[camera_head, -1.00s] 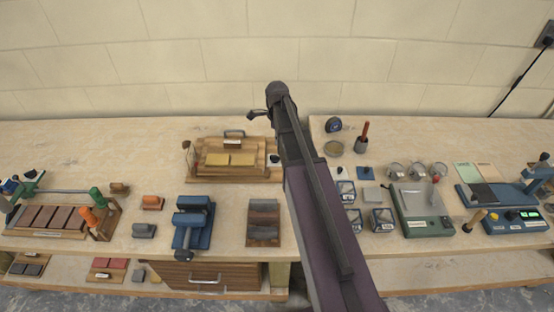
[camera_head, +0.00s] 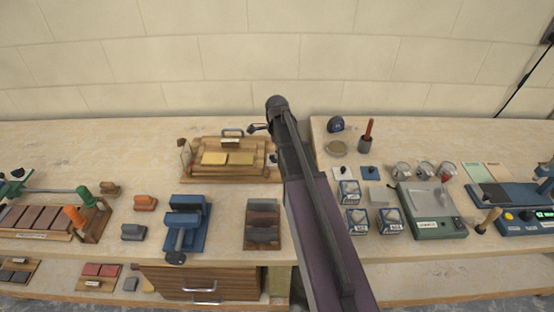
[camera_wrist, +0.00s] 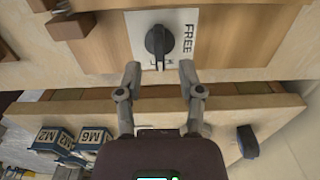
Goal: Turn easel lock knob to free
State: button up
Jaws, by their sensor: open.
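The lock knob (camera_wrist: 157,42) is dark and round with a raised grip bar, on a white plate (camera_wrist: 135,28) in the wrist view. "FREE" reads on the plate to the right of the knob; a second word below it is partly hidden. The grip bar runs roughly up and down in the picture. My gripper (camera_wrist: 158,73) is open and empty, its two fingertips apart just below the knob and not touching it.
A second dark knob (camera_wrist: 247,141) sits at lower right in the wrist view. Labelled boxes (camera_wrist: 53,138) lie at lower left. In the head view, a blue clamp (camera_head: 187,222) and a brown rack (camera_head: 262,222) stand in front of the stand. A green scale (camera_head: 433,224) is at right.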

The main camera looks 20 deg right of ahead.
jog(key=shift+f+b, duration=0.85)
jog(key=shift+f, duration=0.25)
grip_shut()
